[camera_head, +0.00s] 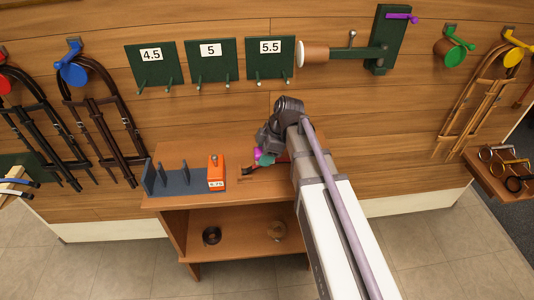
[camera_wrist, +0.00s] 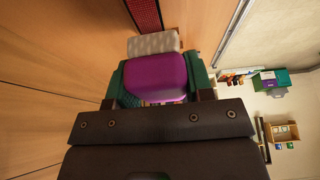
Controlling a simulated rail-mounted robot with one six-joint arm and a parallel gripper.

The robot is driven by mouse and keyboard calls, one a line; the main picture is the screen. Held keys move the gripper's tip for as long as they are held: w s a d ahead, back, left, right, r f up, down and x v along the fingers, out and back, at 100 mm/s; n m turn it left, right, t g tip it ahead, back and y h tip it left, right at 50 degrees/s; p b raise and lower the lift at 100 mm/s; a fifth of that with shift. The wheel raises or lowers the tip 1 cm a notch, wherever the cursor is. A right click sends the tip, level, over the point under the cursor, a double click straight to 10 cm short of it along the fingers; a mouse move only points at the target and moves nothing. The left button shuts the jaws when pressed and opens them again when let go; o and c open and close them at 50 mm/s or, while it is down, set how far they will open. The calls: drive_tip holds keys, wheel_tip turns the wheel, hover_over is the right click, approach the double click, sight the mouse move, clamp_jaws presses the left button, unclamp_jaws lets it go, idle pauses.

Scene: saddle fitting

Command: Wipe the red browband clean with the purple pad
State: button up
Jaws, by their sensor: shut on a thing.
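My gripper (camera_wrist: 158,90) is shut on the purple pad (camera_wrist: 160,76), which sits between its green fingers in the wrist view. A pale dimpled block (camera_wrist: 152,43) shows just beyond the purple part. A red woven strip (camera_wrist: 145,14), which looks like the red browband, runs up to the top edge beyond that block. I cannot tell whether they touch. In the head view my gripper (camera_head: 263,157) is low over the bench top, with a bit of the purple pad (camera_head: 257,153) showing. A small dark red piece (camera_head: 281,158) shows beside it, mostly hidden by my arm.
The wooden bench (camera_head: 180,203) holds a dark slotted rack (camera_head: 170,182) and an orange block (camera_head: 216,172) left of my gripper. Bridles (camera_head: 105,125) hang on the left wall. Green numbered plates (camera_head: 211,65) and a green bracket (camera_head: 386,40) are above.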

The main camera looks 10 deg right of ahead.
drive_tip(key=shift+r+p, duration=2.95)
drive_tip(key=shift+r, duration=0.05)
wheel_tip(320, 180, up, 3)
drive_tip(key=p, duration=0.3)
drive_tip(key=shift+r, duration=0.15)
drive_tip(key=shift+f, duration=0.2)
